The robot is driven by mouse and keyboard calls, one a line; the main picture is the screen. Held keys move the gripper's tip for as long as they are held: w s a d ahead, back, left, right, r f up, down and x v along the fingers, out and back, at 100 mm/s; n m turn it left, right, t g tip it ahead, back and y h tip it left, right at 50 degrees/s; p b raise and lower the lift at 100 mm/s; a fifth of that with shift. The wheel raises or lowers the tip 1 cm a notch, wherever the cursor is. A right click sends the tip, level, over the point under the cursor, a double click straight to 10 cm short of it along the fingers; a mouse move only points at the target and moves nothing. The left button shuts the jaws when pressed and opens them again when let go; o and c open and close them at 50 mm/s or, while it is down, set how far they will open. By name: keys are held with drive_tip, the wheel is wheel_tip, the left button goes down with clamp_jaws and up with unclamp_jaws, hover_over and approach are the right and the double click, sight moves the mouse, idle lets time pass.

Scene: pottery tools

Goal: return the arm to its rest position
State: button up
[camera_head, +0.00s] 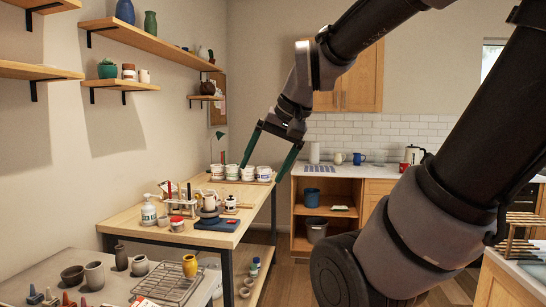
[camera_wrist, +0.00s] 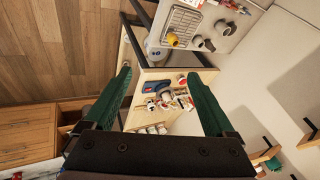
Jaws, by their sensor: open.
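My gripper (camera_head: 260,174) hangs in the air at the end of my raised arm in the head view. Its two green fingers are spread and nothing is between them. It appears above the level of the wooden worktable (camera_head: 150,234), near its far right part in the picture; the exact distance cannot be told. In the wrist view my gripper (camera_wrist: 158,72) is also open, with the worktable and its tools seen between and beyond the fingers.
White tubs (camera_head: 233,172), a pump bottle (camera_head: 148,212) and small tools stand on the worktable. A grey table (camera_head: 60,268) with pots and a wire rack (camera_head: 168,284) is nearer. Wall shelves (camera_head: 150,42) line the left. A counter (camera_head: 340,172) with a kettle (camera_head: 415,155) stands behind.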

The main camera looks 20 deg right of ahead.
drive_tip(key=shift+s+d+r+t+h, duration=0.25)
drive_tip(key=shift+d+r+t, duration=0.1)
drive_tip(key=shift+d+r, duration=0.1)
drive_tip(key=shift+s+d+r+t+h, duration=0.25)
drive_tip(key=shift+d+r+t, duration=0.1)
drive_tip(key=shift+r, duration=0.1)
idle(0.8)
